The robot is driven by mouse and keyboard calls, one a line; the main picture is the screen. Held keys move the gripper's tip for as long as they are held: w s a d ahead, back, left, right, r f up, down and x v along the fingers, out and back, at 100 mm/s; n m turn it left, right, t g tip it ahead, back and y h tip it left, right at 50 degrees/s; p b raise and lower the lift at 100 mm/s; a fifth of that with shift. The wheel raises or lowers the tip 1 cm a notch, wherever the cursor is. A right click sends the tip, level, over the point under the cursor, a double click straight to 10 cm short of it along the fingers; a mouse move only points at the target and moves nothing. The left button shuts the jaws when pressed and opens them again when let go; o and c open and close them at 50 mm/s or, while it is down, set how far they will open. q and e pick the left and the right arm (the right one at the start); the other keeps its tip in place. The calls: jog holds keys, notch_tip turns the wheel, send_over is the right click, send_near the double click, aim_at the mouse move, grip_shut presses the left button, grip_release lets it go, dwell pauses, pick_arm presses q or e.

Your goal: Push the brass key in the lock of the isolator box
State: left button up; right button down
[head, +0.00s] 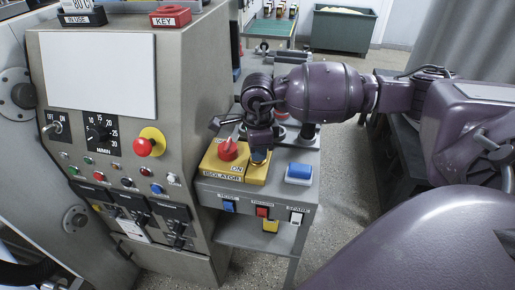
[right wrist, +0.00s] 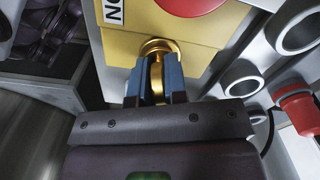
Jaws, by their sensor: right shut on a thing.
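The yellow isolator box (head: 258,174) stands on the grey stand, with a red knob (head: 228,149) on its top and an ISOLATOR label on its front. My right gripper (head: 259,151) comes down over the box's right part, beside the knob. In the right wrist view its blue fingers (right wrist: 155,82) are shut on the brass key (right wrist: 157,82). The key's far end meets the round brass lock (right wrist: 158,45) on the yellow face. How deep the key sits in the lock I cannot tell. My left gripper is not in view.
A blue rocker (head: 299,172) sits right of the box, and labelled switches (head: 263,211) line the stand's front. The large control cabinet (head: 185,90) stands close on the left. In the right wrist view, grey round sockets (right wrist: 297,32) and a red plug (right wrist: 298,104) are at right.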

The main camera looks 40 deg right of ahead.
jog(key=shift+f, duration=0.15)
jog(key=c, duration=1.1)
grip_release()
